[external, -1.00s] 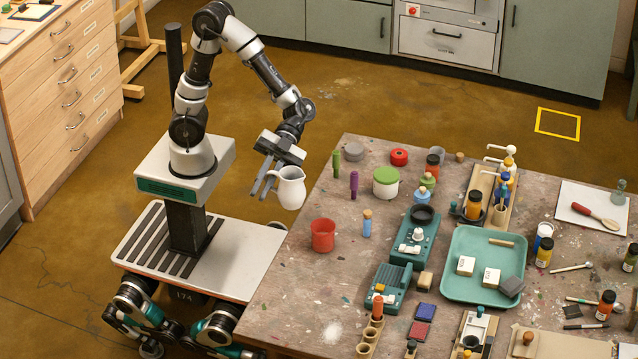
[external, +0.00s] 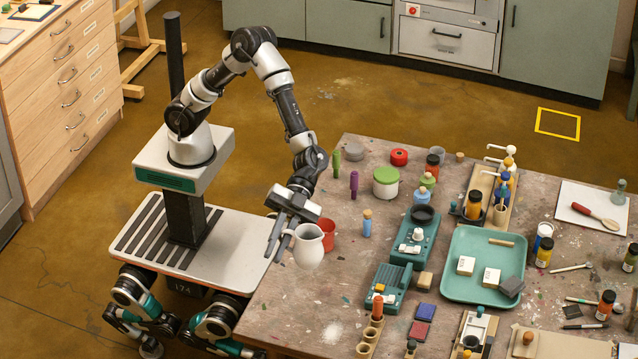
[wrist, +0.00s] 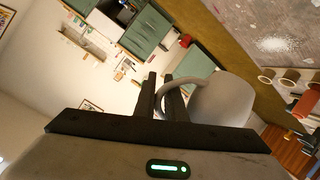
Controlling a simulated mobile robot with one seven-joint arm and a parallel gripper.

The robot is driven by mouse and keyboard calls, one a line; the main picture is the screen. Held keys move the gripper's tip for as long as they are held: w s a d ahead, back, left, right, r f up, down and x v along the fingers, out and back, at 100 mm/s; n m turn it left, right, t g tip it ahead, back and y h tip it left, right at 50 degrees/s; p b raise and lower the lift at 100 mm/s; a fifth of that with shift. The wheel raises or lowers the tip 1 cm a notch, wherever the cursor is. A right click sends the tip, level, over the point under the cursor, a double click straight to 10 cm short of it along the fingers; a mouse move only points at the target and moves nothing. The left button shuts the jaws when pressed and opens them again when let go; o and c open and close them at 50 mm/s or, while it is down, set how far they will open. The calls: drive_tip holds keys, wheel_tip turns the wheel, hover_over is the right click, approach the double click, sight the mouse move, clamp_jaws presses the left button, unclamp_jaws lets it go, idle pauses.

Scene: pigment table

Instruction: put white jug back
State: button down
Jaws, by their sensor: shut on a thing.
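The white jug (external: 309,247) is held upright by its handle in my gripper (external: 277,240), near the table's left edge. In the external view it stands in front of the red cup (external: 327,232) and hides part of it. I cannot tell the jug's exact height above the table. In the wrist view the jug (wrist: 222,102) shows to the right of my gripper (wrist: 160,98), its handle between the two dark fingers.
The paint-stained table (external: 290,305) has bare room at its front left. A blue bottle with a cork (external: 367,225), a teal scale (external: 415,248) and a green-lidded pot (external: 386,181) stand to the right. A teal tray (external: 460,284) lies beyond.

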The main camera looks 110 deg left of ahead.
wheel_tip(320, 180, down, 15)
drive_tip(key=shift+a+r+b, duration=0.1)
drive_tip(key=shift+r+b, duration=0.05)
drive_tip(key=shift+b, duration=0.75)
drive_tip(key=shift+b, duration=0.3)
drive_tip(key=c, duration=1.8)
unclamp_jaws()
